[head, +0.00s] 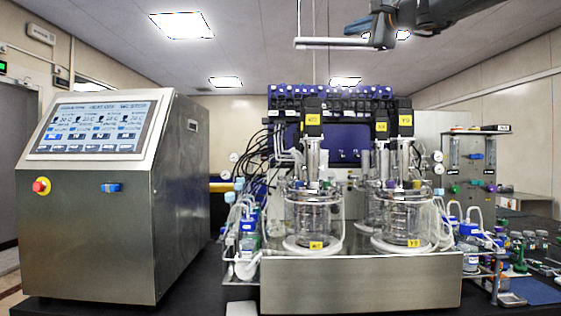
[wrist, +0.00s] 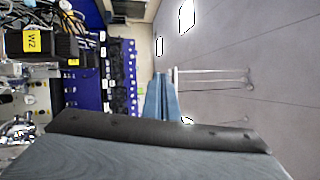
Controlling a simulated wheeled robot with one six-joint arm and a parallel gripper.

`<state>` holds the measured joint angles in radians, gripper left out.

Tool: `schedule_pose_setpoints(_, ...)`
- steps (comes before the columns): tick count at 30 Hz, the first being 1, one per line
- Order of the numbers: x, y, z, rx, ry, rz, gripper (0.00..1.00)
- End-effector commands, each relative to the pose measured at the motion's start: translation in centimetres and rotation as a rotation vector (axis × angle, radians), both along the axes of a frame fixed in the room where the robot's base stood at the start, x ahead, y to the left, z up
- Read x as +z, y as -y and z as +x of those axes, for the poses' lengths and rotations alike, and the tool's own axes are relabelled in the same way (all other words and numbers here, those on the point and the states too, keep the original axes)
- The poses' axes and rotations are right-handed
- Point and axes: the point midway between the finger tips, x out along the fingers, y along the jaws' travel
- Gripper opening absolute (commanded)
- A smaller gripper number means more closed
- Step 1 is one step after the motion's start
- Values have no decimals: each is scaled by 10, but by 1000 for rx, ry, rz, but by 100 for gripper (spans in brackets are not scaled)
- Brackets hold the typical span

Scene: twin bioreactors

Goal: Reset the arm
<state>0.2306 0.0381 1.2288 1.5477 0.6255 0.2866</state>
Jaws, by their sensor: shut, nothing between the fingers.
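My arm (head: 440,12) comes in at the top right of the head view, raised high near the ceiling and well above the bioreactors. In the wrist view my gripper (wrist: 161,78) shows as two long blue-grey fingers lying close together, shut with nothing between them. It is clear of the equipment. A large dark part of my own arm fills the bottom of the wrist view. The left glass bioreactor (head: 315,212) and the right glass bioreactor (head: 404,210) stand upright side by side on the steel base (head: 360,283), far below the arm.
A steel control cabinet (head: 95,225) with a lit touchscreen (head: 95,127) stands at the left. Bottles and small parts (head: 510,245) crowd the right bench. A thin white frame (head: 330,43) hangs near the arm. Open air lies between arm and vessels.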

Motion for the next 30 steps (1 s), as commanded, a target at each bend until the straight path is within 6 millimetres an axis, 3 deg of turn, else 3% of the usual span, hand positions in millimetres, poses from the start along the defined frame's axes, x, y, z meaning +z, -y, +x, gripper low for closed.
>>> schedule_pose_setpoints(11, -69, -2, 20, -21, -104, -95, 0)
schedule_pose_setpoints(17, -132, -8, 31, -25, -196, -186, 0)
schedule_pose_setpoints(20, -177, -11, 35, -24, -257, -253, 0)
schedule_pose_setpoints(23, -236, -16, 35, -13, -339, -341, 0)
schedule_pose_setpoints(30, -400, -28, 6, 57, -553, -618, 0)
